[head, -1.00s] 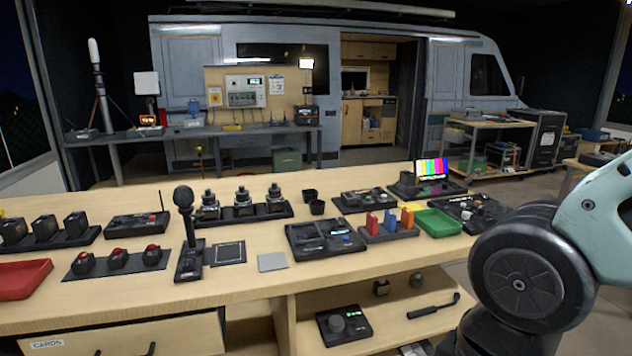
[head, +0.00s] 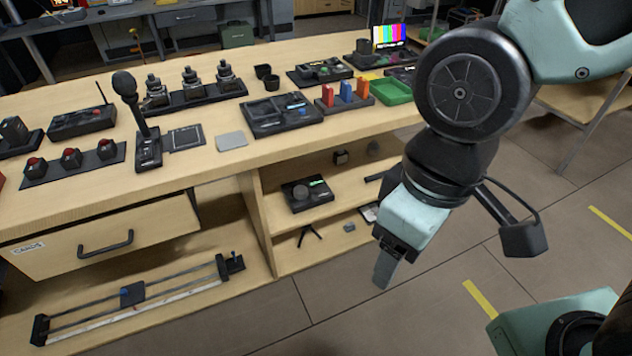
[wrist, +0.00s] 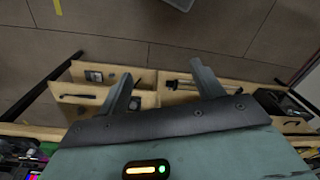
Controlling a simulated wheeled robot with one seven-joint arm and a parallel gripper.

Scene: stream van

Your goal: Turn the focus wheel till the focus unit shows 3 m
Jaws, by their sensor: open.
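The focus unit (head: 307,193) is a black box on the upper open shelf under the bench, right of the drawer. Its round dark focus wheel (head: 300,190) faces up, beside a small green-lit display (head: 316,182) too small to read. My gripper (head: 385,272) hangs pointing down in front of the shelves, right of the unit and clear of it. In the wrist view my gripper (wrist: 160,68) has its two fingers spread with nothing between them. The unit cannot be made out for certain in the wrist view.
The bench top (head: 215,165) overhangs the shelf. A drawer with a black handle (head: 105,244) is left of the shelves. The lower shelf holds a small tripod (head: 309,235). A slider rail (head: 140,295) lies below the drawer. The floor (head: 380,325) in front is clear.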

